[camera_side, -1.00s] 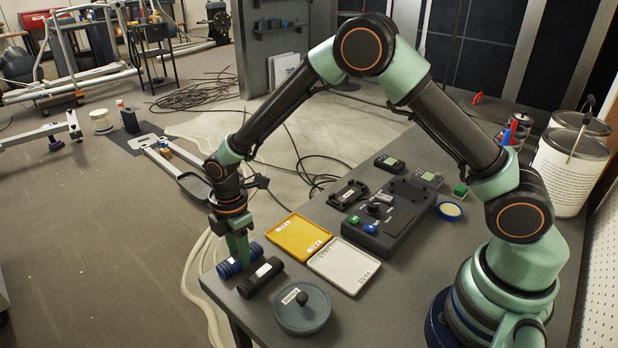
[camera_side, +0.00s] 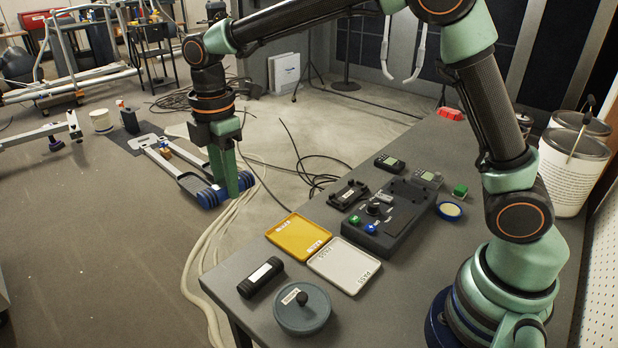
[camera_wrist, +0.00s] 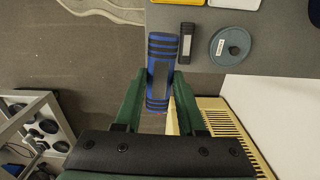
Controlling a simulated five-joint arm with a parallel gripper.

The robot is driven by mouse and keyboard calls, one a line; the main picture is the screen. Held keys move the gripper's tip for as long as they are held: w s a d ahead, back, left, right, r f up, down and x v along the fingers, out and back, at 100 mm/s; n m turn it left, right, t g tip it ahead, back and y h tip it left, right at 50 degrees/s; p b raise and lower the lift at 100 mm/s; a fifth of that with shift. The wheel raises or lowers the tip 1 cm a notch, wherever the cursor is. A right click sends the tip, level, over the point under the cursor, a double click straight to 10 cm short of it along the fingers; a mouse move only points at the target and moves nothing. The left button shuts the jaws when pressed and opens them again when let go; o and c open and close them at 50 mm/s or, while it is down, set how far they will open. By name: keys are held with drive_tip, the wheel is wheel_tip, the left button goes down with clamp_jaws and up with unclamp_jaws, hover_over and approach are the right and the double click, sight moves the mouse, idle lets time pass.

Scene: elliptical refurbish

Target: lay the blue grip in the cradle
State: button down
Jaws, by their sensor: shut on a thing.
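The blue grip (camera_side: 207,198), a short cylinder with dark bands, is held in my gripper (camera_side: 225,190), raised above table height in the side view. In the wrist view the blue grip (camera_wrist: 162,48) lies lengthwise between the two green fingers of my gripper (camera_wrist: 158,85), which are shut on it. A small black holder (camera_side: 348,194) with raised ends sits on the table behind the trays and looks like the cradle. It appears empty, and my gripper is well to its left. The wrist view does not show it.
A black grip (camera_side: 261,277) and a round grey lidded dish (camera_side: 302,308) are near the table's front edge. A yellow tray (camera_side: 297,237) and a white tray (camera_side: 344,265) lie before the holder. A dark console (camera_side: 395,220) stands right of it.

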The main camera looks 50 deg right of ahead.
drive_tip(key=shift+r, duration=0.5)
drive_tip(key=shift+w+d+r, duration=0.1)
drive_tip(key=shift+w+d, duration=0.05)
drive_tip(key=shift+d, duration=0.25)
drive_tip(key=w+d+f, duration=0.1)
drive_tip(key=d+f, duration=0.2)
drive_tip(key=d, duration=0.6)
drive_tip(key=w+d+f, duration=0.1)
drive_tip(key=d+f, duration=0.2)
drive_tip(key=d, duration=0.6)
approach(348, 194)
drive_tip(key=shift+n, duration=0.3)
drive_tip(key=shift+f, duration=2.55)
drive_tip(key=shift+f, duration=0.55)
drive_tip(key=shift+c, duration=2.1)
unclamp_jaws()
